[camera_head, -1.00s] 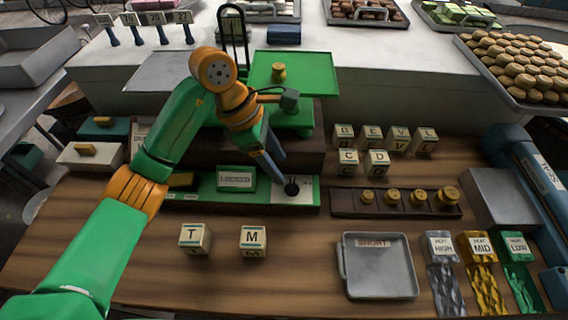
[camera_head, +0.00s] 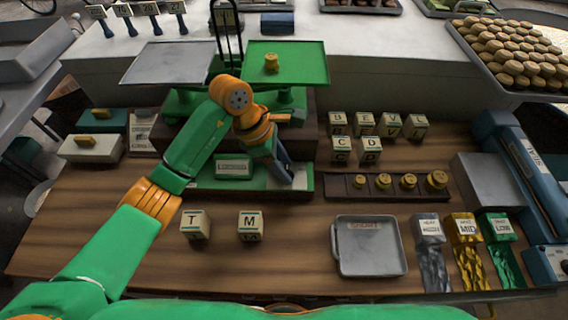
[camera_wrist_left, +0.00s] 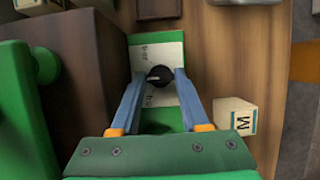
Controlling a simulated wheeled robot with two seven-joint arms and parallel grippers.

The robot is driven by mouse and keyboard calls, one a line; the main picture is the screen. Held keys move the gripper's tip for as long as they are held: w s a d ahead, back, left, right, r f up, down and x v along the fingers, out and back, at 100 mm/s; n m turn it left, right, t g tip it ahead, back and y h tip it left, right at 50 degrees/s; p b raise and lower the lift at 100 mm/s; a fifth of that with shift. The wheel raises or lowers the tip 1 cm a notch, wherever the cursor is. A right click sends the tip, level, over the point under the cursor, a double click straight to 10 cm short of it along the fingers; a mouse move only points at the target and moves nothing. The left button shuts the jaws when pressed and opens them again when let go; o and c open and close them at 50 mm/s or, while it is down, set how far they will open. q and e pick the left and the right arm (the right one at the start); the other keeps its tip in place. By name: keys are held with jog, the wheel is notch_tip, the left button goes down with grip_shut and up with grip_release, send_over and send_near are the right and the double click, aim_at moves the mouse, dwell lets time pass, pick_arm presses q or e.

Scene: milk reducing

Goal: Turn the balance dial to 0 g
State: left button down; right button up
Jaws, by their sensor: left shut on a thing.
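The black balance dial (camera_wrist_left: 160,76) sits on a white scale plate (camera_wrist_left: 161,50) with small printed gram marks in the left wrist view. The marks are too small to read surely. My left gripper (camera_wrist_left: 163,80) has its two blue-grey fingers shut on the dial, one on each side. In the head view my left gripper (camera_head: 287,179) points down at the right end of the green balance base (camera_head: 205,181) and hides the dial. The balance has a grey left pan (camera_head: 165,62) and a green right pan (camera_head: 305,68) with a brass weight (camera_head: 271,62). My right gripper is not seen.
Lettered blocks T (camera_head: 195,225) and M (camera_head: 250,227) stand in front of the base. A dark rack (camera_head: 345,187) of brass weights and more lettered blocks (camera_head: 366,124) are to the right. A grey tray (camera_head: 368,262) lies at front right. Bare wood lies between.

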pick_arm(q)
jog(key=shift+n, duration=0.3)
jog(key=n+t+b, duration=0.1)
jog(key=n+b, duration=0.1)
jog(key=n, duration=0.1)
jog(key=shift+t, duration=0.3)
jog(key=n+t+b, duration=0.1)
jog(key=n, duration=0.1)
jog(key=shift+s+f+n+y+b, duration=0.1)
jog(key=shift+n+y+b, duration=0.2)
jog(key=n+t+y+b, duration=0.1)
jog(key=n+b, duration=0.1)
jog(key=n, duration=0.1)
jog(key=shift+s+d+n+b, duration=0.1)
jog(key=shift+d+n+b, duration=0.05)
jog(key=shift+n+b, duration=0.25)
jog(key=shift+r+n+b, duration=0.2)
jog(key=shift+n+b, duration=0.3)
jog(key=shift+n, duration=0.3)
jog(key=shift+y, duration=0.3)
jog(key=c, duration=0.7)
grip_release()
